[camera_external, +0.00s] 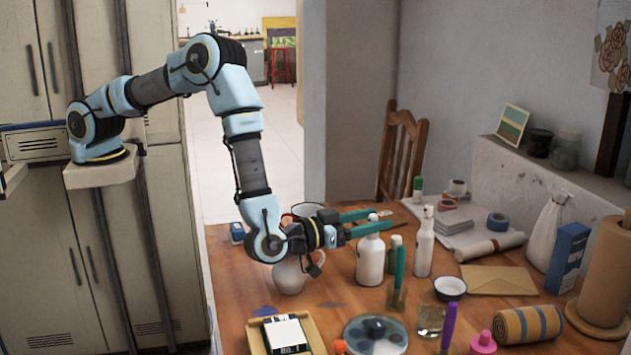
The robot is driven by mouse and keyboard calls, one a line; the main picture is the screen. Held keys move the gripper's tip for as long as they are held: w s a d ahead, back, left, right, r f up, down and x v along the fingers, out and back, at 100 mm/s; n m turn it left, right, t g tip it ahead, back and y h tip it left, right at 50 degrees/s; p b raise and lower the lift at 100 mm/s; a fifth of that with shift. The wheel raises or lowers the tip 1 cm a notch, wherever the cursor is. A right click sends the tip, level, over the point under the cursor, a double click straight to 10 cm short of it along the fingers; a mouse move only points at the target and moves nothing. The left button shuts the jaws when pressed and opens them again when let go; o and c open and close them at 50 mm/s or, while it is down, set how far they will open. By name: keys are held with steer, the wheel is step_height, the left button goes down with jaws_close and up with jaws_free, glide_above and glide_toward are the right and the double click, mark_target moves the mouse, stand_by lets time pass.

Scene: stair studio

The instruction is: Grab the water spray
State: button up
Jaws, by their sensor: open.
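A slim white bottle with a narrow head (423,246) stands upright on the wooden table; it looks like the water spray. My gripper (386,221) is open, with teal fingers pointing right toward that bottle. The fingertips end to the left of it, near its upper part, apart from it in this view. A wider white bottle (370,262) stands in front of or beneath the fingers, and its neck overlaps them. I cannot tell whether they touch. I see nothing held between the fingers.
A white jug (290,274) is below my wrist. A small bowl (450,288), envelope (498,280) and paper roll (490,247) lie to the right.

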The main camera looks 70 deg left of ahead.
steer(key=shift+w+a+p, duration=0.15)
steer(key=shift+w+p, duration=0.3)
steer(key=shift+w, duration=1.25)
jaws_close()
